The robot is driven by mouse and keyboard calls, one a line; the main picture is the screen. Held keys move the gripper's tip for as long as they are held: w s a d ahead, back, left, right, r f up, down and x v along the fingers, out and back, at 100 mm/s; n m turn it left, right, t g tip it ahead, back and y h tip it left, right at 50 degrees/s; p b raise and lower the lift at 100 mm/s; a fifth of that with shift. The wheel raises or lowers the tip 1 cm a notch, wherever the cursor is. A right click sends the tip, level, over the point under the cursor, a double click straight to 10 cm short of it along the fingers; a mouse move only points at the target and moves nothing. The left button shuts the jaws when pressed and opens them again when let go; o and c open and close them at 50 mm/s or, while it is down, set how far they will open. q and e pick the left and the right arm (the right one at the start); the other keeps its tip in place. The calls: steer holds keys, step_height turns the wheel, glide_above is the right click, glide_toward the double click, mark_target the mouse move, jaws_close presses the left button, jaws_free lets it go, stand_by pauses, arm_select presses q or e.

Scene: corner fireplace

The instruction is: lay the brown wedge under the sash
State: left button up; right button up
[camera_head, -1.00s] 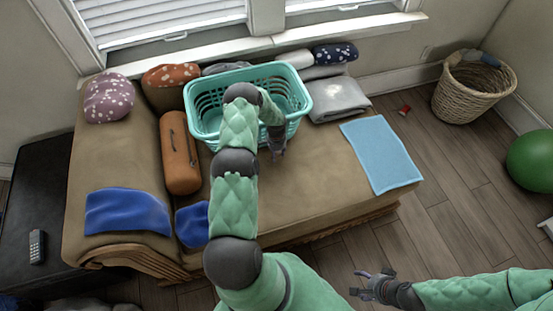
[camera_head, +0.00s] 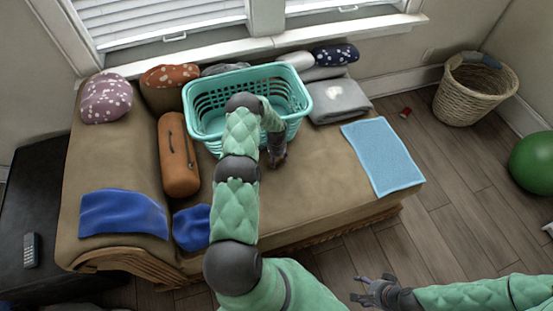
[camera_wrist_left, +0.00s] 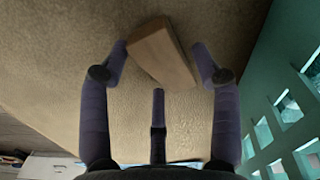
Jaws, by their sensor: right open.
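The brown wedge (camera_wrist_left: 160,54) shows in the left wrist view as a wooden block between the fingers of my left gripper (camera_wrist_left: 160,62). A gap shows between it and the right finger; whether the left fingertip touches it is unclear. The left gripper looks open, low over the tan couch seat. In the head view the left gripper (camera_head: 277,158) is in front of the teal basket, and I cannot make out the wedge. The window sash (camera_head: 160,40), with a handle, is at the top left, behind the couch. My right gripper (camera_head: 368,291) is open and empty at the bottom right.
The teal basket (camera_head: 200,118) stands close beside my left gripper. An orange bolster (camera_head: 178,160), blue cloths (camera_head: 123,213), a light blue towel (camera_head: 383,157) and a grey folded blanket (camera_head: 338,100) lie on the couch (camera_head: 310,195). A wicker basket (camera_head: 470,95) and green ball (camera_head: 533,162) are right.

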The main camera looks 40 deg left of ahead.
arm_select(q)
steer(key=shift+r, duration=0.1)
step_height(320, 180, up, 12)
steer(key=p, duration=0.5)
